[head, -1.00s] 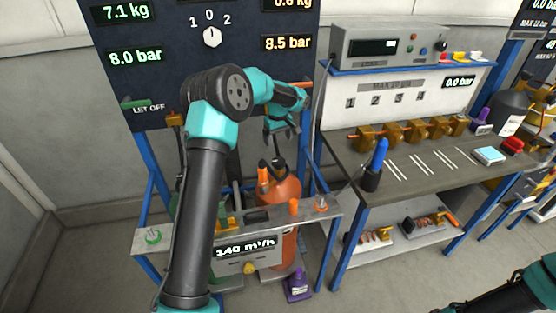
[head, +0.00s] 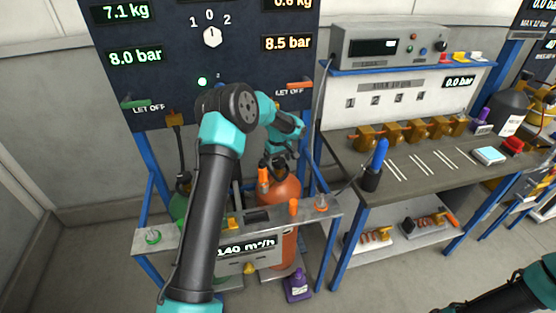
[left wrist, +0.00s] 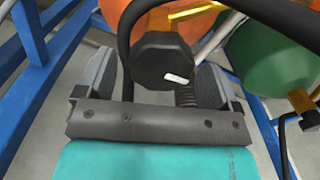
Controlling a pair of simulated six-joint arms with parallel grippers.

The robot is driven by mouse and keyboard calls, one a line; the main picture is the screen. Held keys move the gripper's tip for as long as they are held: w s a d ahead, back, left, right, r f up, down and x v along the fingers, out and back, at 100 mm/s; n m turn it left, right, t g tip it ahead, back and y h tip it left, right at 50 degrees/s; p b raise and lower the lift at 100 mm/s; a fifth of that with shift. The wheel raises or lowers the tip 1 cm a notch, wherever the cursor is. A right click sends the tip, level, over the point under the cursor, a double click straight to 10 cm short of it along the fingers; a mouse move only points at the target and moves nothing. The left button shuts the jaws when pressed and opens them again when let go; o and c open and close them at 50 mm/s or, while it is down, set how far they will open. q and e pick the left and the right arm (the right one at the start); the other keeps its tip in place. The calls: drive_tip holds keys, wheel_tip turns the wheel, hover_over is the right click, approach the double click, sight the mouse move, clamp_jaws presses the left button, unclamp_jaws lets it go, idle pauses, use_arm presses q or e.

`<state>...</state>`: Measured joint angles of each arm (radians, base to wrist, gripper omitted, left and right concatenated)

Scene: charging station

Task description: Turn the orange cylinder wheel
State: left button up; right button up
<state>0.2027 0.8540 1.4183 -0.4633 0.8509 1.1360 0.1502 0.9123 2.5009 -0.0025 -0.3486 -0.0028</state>
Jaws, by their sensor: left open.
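The orange cylinder (head: 284,200) stands in the rack below the dark panel. It also shows behind the hose in the left wrist view (left wrist: 198,30). A black faceted wheel with a small white mark (left wrist: 163,60) is in front of it in the left wrist view. My left gripper (head: 280,153) is above the orange cylinder's top, where its fingers are hard to make out. In the left wrist view its open fingers (left wrist: 155,78) stand on either side of the wheel, with gaps visible. The wheel is hidden or unclear in the head view.
The green cylinder (left wrist: 262,55) stands beside the orange one. A black hose (left wrist: 126,50) runs close to my left finger. The blue rack frame (left wrist: 35,50) is at the left of that view. The workbench (head: 400,170) stands to the right in the head view.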

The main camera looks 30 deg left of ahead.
use_arm(q)
drive_tip(key=shift+c, duration=0.3)
drive_tip(key=c, duration=0.9)
drive_tip(key=shift+o, duration=0.2)
drive_tip(key=shift+m, duration=0.4)
drive_tip(key=m, duration=0.4)
drive_tip(key=shift+w+d, duration=0.1)
drive_tip(key=m, duration=0.4)
drive_tip(key=shift+d+m, duration=0.1)
drive_tip(key=shift+m, duration=0.2)
drive_tip(key=m, duration=0.4)
drive_tip(key=shift+d+m, duration=0.1)
drive_tip(key=shift+m, duration=0.2)
drive_tip(key=shift+d+m, duration=0.1)
drive_tip(key=shift+m, duration=1.9)
